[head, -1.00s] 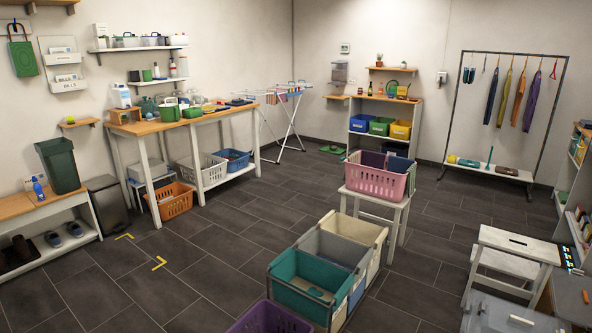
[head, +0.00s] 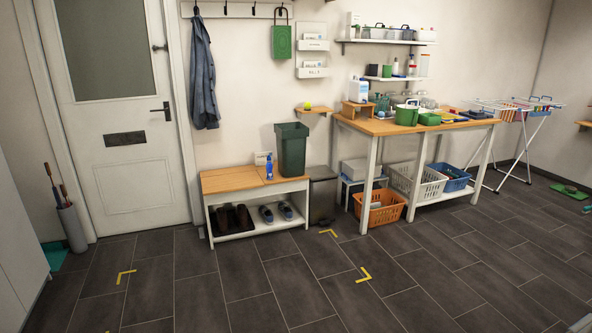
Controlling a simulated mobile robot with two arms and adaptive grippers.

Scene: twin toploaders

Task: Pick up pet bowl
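I cannot make out a pet bowl for certain. A small green mat or tray (head: 569,191) lies on the floor at the far right, with something dark green on it that is too small to tell. A green watering can or jug (head: 407,115) and several other small items stand on the wooden-topped workbench (head: 376,127). Neither of my grippers is in view.
A low shoe bench (head: 224,181) carries a dark green bin (head: 292,150) and a blue spray bottle (head: 269,167). An orange basket (head: 379,210) sits under the workbench. A drying rack (head: 516,115) stands beyond. The tiled floor in front is clear, with yellow corner marks (head: 364,275).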

